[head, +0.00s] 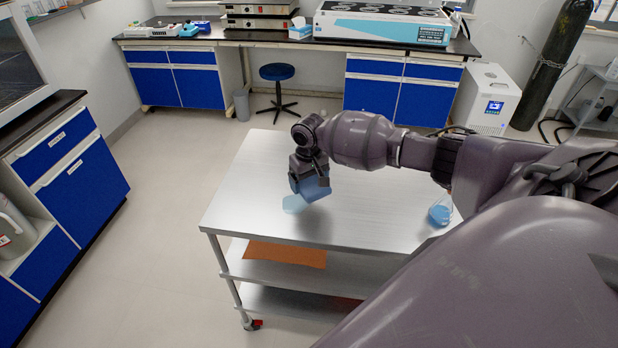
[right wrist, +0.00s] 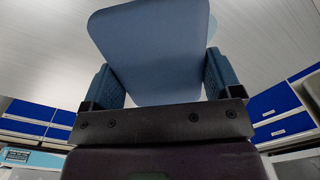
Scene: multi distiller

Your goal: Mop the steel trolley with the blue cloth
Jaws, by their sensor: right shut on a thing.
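The steel trolley (head: 365,223) stands in the middle of the head view, its top mostly bare. My right gripper (head: 307,180) is over the left part of the top, pointing down and shut on the blue cloth (head: 314,189). In the right wrist view the cloth (right wrist: 155,50) stands out flat between both fingers. A pale blue patch (head: 292,204), which looks like a spill, lies on the top just left of and below the cloth. I cannot tell whether the cloth touches the top. My left gripper is not in view.
A flask with blue liquid (head: 440,213) stands near the trolley's right side, close to my right arm. An orange sheet (head: 285,254) lies on the lower shelf. Blue cabinets (head: 75,190) stand to the left; a stool (head: 277,74) is behind. Floor left of the trolley is clear.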

